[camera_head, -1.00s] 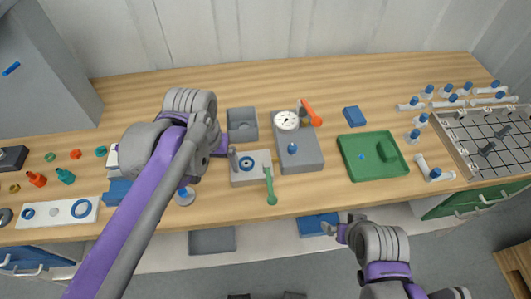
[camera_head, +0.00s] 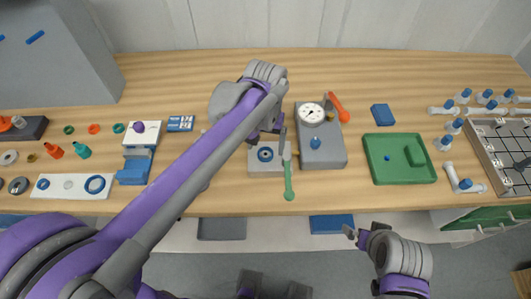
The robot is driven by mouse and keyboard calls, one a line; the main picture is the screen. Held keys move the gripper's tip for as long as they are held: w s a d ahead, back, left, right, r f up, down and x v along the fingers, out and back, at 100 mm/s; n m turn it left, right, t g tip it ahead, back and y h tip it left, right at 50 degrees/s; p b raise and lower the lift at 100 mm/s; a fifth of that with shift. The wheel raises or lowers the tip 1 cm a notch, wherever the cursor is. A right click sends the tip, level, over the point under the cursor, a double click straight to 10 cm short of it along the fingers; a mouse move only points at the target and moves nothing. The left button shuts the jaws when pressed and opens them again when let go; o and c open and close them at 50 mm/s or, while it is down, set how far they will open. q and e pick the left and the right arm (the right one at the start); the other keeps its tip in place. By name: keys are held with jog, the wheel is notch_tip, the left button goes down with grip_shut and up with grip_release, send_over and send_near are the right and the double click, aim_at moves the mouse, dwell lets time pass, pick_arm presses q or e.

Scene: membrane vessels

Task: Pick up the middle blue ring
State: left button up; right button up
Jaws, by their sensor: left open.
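My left gripper (camera_head: 270,137) is open over the back of that block, just behind this ring. Its fingers partly hide the block, and I cannot tell its height. My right gripper (camera_head: 363,233) is in front of the bench edge, apart from all rings, and looks open and empty.
A grey box with a gauge (camera_head: 312,113) and a green tray (camera_head: 399,170) are farther right. My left arm crosses above the bench's left half. Bare wood lies along the back.

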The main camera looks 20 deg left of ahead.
pick_arm(q)
notch_tip(320, 180, down, 2)
jog(key=shift+f, duration=0.15)
jog(key=c, duration=1.4)
